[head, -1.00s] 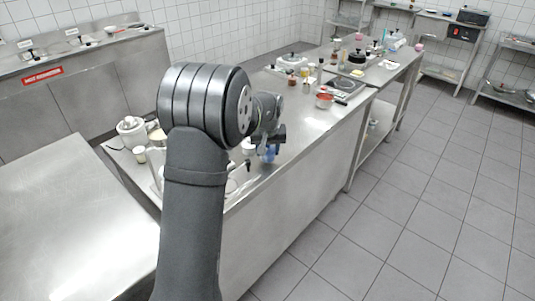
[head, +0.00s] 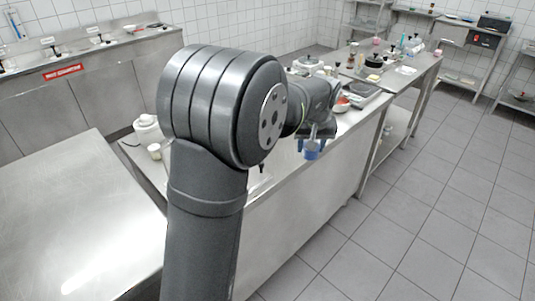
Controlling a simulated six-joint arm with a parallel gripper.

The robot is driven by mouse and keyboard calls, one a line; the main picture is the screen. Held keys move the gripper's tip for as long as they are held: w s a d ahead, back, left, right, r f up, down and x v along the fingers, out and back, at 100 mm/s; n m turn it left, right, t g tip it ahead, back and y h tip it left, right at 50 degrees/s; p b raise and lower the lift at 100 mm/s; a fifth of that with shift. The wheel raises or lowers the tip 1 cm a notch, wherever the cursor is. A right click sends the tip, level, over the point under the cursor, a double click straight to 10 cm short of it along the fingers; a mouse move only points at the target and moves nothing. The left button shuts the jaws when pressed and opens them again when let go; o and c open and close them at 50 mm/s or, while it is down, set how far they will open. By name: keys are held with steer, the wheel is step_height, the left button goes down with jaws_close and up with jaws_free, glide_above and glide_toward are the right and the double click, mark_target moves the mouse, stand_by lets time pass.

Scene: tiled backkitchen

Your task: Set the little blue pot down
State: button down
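The little blue pot (head: 312,152) is small in the head view, right of the middle, directly below my gripper (head: 313,139). My gripper points down and appears shut on the pot's upper part; the fingers are small and partly merge with it. The pot looks upright. It shows against the front edge of the long steel counter (head: 318,186), and I see no surface clearly touching its underside. My own arm hides part of the counter to the left of the pot.
A red-topped container (head: 342,105) and a hot plate (head: 362,93) stand farther back on the counter. A white cooker (head: 147,129) and a pale cup (head: 155,151) stand at its left end. An empty steel table (head: 75,215) fills the lower left. Tiled floor is clear at right.

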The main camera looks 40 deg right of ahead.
steer(key=shift+s+r, duration=0.15)
steer(key=shift+s, duration=0.05)
